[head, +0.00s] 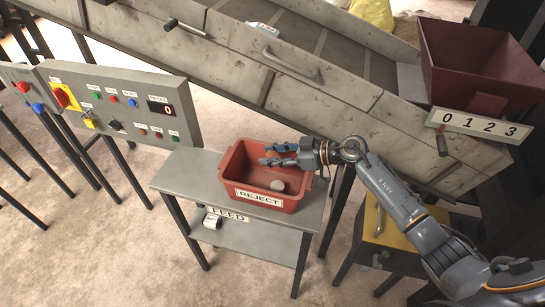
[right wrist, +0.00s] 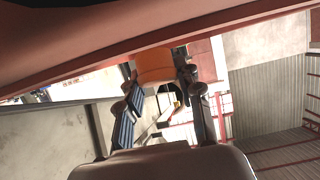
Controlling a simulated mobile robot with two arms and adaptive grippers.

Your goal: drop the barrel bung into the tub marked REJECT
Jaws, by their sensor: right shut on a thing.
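The red tub marked REJECT (head: 265,201) stands on a grey side table. My right gripper (head: 269,154) is over the tub, near its back right rim, with its fingers pointing left. In the right wrist view, an orange rounded thing (right wrist: 155,65) sits between the fingers of my right gripper (right wrist: 160,88); it looks like the barrel bung, and it is hard to make out in the head view. My left gripper is not in view.
The grey table (head: 183,172) has a FEED label and a lower shelf holding a small pale object (head: 211,220). A control panel (head: 128,105) stands left. The sloping machine frame (head: 330,125) runs behind the tub. A dark red hopper (head: 470,70) is upper right, a yellow stool (head: 395,225) right.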

